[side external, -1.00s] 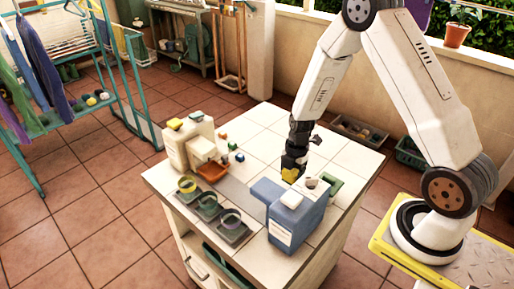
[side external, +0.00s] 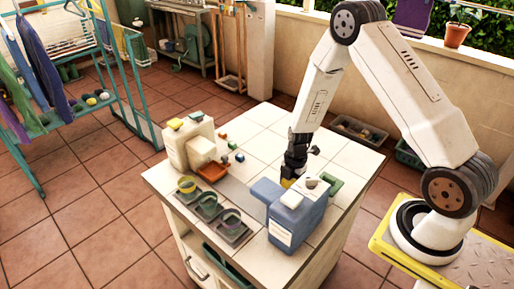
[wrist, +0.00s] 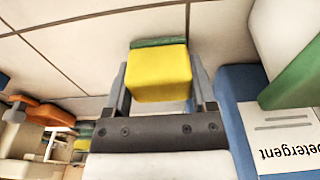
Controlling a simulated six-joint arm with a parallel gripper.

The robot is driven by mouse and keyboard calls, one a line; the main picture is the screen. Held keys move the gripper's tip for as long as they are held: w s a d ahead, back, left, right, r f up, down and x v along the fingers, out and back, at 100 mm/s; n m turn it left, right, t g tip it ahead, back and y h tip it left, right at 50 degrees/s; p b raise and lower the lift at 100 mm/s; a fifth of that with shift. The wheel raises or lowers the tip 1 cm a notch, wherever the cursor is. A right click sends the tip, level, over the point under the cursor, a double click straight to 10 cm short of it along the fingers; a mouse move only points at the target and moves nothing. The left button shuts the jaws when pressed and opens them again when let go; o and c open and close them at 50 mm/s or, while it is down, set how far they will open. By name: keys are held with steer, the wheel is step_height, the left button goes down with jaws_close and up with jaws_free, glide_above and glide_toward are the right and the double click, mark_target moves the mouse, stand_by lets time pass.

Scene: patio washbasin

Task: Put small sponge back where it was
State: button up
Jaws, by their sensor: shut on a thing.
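My gripper (side external: 292,176) is low over the tiled counter top, just behind the blue detergent container (side external: 290,228). It is shut on a small yellow sponge with a green layer (wrist: 160,75), which fills the space between the two fingers in the wrist view. In the side view only a bit of the yellow sponge (side external: 287,183) shows, beside the blue container. I cannot tell whether the sponge touches the counter.
The blue detergent container stands close on the right in the wrist view (wrist: 237,100). Three cups stand along the front. Tiles behind are clear.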

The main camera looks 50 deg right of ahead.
steer(key=shift+f, duration=0.1)
steer(key=o, duration=1.1)
steer(key=shift+d+r, duration=0.25)
steer(key=shift+r, duration=1.8)
steer(key=shift+d+r, duration=0.2)
steer(key=shift+r, duration=1.8)
steer(key=shift+d+r, duration=0.25)
steer(key=shift+r, duration=1.8)
steer(key=shift+a, duration=0.1)
